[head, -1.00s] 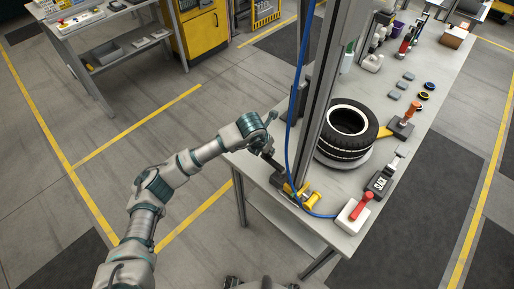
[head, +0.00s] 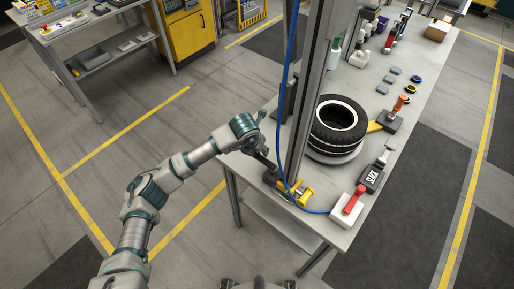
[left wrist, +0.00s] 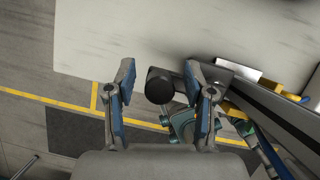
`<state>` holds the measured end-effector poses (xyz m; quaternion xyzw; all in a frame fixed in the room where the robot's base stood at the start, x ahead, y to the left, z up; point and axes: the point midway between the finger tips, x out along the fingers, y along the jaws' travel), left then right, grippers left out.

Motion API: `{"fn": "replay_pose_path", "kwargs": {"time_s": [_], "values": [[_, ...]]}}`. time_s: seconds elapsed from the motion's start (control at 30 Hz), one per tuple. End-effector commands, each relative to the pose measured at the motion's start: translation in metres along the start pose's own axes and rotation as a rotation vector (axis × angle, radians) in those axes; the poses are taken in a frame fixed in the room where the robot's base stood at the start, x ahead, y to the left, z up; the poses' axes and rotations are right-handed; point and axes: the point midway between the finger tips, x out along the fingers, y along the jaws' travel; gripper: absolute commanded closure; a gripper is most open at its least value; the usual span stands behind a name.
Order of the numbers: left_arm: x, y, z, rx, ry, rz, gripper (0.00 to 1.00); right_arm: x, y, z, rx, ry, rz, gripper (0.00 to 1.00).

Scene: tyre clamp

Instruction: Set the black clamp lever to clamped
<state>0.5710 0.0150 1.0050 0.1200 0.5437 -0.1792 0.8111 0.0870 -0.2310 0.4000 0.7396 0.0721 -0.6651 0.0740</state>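The black clamp lever ends in a round black knob (left wrist: 159,88), seen in the left wrist view. My left gripper (left wrist: 160,76) is open, with one blue-and-grey finger on each side of the knob. A gap shows between the knob and the left finger; the right finger is nearer the knob. In the head view my left gripper (head: 261,154) is at the near left corner of the workbench (head: 315,222), by the dark clamp base (head: 271,178) with yellow parts (head: 299,193). The lever is hard to tell from the gripper there.
A grey upright post (head: 309,110) with a blue hose (head: 283,95) stands right beside the clamp. A tyre (head: 338,122) lies behind it. A red-handled lever (head: 354,199) on a white block and a black labelled block (head: 372,177) are to the right. Floor left of the bench is clear.

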Motion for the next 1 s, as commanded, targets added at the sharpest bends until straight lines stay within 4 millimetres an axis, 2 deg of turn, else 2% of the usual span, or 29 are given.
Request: {"fn": "replay_pose_path", "kwargs": {"time_s": [0.17, 0.27, 0.7, 0.83, 1.0], "values": [[-0.002, 0.000, 0.001, 0.000, -0.002, 0.000, 0.47, 0.000, -0.004, 0.005, 0.002, -0.007, -0.004, 0.08], [-0.011, 0.000, 0.001, 0.000, -0.004, 0.000, 0.47, 0.000, -0.003, 0.005, 0.002, -0.006, -0.003, 0.08], [-0.100, 0.000, 0.001, 0.001, -0.002, 0.001, 0.47, 0.000, -0.001, 0.003, 0.001, -0.003, -0.001, 0.08], [-0.114, 0.000, 0.001, -0.001, -0.001, 0.000, 0.47, 0.000, -0.001, 0.003, 0.001, -0.003, -0.001, 0.08], [-0.119, 0.000, 0.001, 0.000, 0.001, 0.000, 0.47, 0.000, -0.001, 0.003, 0.001, -0.002, -0.001, 0.08]]}}
